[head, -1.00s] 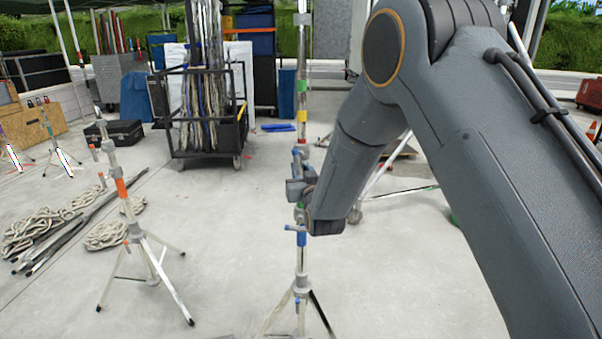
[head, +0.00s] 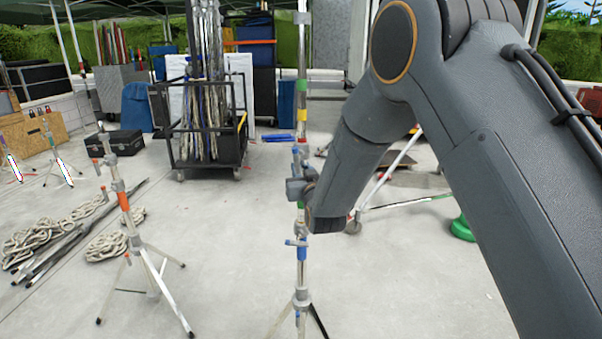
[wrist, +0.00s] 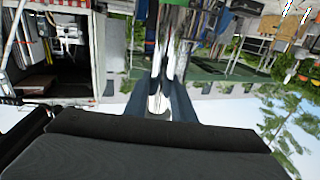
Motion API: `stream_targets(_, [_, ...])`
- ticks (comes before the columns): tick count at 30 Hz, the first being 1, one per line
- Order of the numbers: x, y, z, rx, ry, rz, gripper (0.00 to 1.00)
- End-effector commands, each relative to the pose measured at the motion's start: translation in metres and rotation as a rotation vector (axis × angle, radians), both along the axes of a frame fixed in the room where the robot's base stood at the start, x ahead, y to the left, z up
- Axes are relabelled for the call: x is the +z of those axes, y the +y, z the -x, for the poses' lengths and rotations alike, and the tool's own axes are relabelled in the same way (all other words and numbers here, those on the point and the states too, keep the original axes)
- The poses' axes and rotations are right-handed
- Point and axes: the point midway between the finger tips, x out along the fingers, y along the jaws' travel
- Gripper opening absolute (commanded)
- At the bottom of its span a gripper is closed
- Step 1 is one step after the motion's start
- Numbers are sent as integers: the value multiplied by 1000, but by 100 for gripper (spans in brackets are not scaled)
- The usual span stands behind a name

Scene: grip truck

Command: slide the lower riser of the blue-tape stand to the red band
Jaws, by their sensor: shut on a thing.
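The blue-tape stand rises upright in the middle of the head view, with a blue collar (head: 297,243) above its spread tripod legs. A second blue collar (head: 298,155) is higher up. Coloured bands, including yellow and green, ring the tube above it, and a red part (head: 302,140) shows just over the upper collar. My gripper (head: 299,189) is shut on the riser between the two collars. My wrist partly hides the grip.
An orange-banded stand (head: 123,201) is at the left, beside coiled rope (head: 112,245) and dark poles. A black cart (head: 208,145) with long tubes is behind. A green round object (head: 462,229) lies on the floor to the right. Open concrete surrounds the stand's legs.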

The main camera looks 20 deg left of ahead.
Motion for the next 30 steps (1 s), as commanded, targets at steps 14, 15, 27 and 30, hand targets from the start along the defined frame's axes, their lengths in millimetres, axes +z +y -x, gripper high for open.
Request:
stream_targets(14, [33,1,-1,0,-9,-5,0])
stream_targets(15, [35,1,-1,0,-9,-5,0])
stream_targets(27, [56,1,-1,0,-9,-5,0])
stream_targets(30, [62,1,-1,0,-9,-5,0])
